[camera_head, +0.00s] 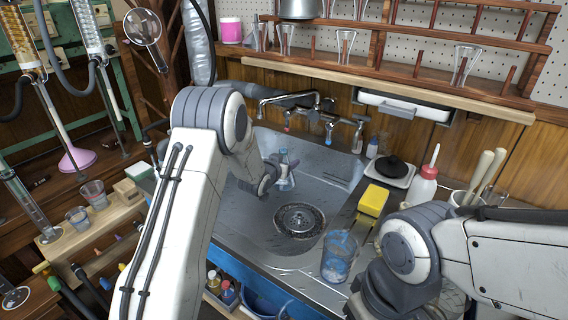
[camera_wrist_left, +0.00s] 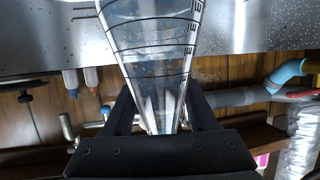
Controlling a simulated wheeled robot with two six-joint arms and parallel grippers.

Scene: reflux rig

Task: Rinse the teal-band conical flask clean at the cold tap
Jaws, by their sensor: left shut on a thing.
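The conical flask (camera_head: 285,172) is clear glass with a bluish patch near its top in the head view. It is held over the sink basin (camera_head: 335,180), near its back wall. My left gripper (camera_head: 270,176) is shut on it. In the left wrist view, the flask (camera_wrist_left: 152,45) shows dark graduation lines, with its narrow part between the fingers (camera_wrist_left: 158,120). No clear teal band shows there. The tap spout (camera_head: 288,97) is above and behind the flask, apart from it. No water stream is visible. My right gripper's fingers are out of view.
A round drain (camera_head: 299,220) is in the basin floor. Glassware shelves (camera_head: 400,60) are behind. A wooden rack (camera_head: 85,232) is at left.

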